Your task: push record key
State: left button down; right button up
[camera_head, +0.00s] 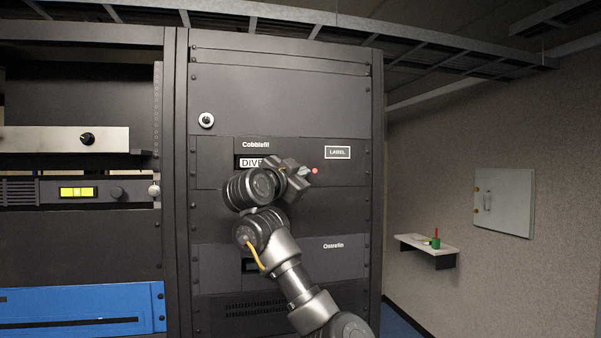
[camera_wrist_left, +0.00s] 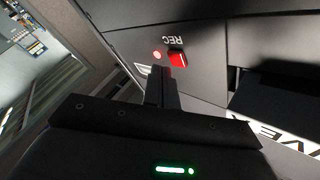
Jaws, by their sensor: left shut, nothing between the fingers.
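The record key is a red square button (camera_wrist_left: 177,56) beside the printed letters REC (camera_wrist_left: 173,40) in the left wrist view. A small round glowing red light (camera_wrist_left: 157,54) sits next to it. The light also shows in the head view (camera_head: 314,170), just right of my left gripper (camera_head: 303,174), which hides the key there. In the left wrist view my left gripper's fingers (camera_wrist_left: 165,75) are shut and empty. Their tips are close to the key's lower edge; I cannot tell whether they touch it. My right gripper is not in view.
The rack panel carries a white DIVE plate (camera_head: 251,162), partly covered by my gripper, and a LABEL plate (camera_head: 338,152). A round lock (camera_head: 206,120) is above. A wall shelf (camera_head: 428,246) with small red and green things stands clear at right.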

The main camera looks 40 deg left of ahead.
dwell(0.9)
pick_arm(q)
jog(key=shift+w+a+b, duration=0.15)
jog(key=shift+a+b, duration=0.15)
jog(key=shift+b, duration=0.25)
jog(key=shift+a, duration=0.1)
jog(key=shift+w+a+r+b, duration=0.1)
jog(key=shift+r+b, duration=0.15)
jog(key=shift+b, duration=0.1)
dwell(0.9)
dwell(0.4)
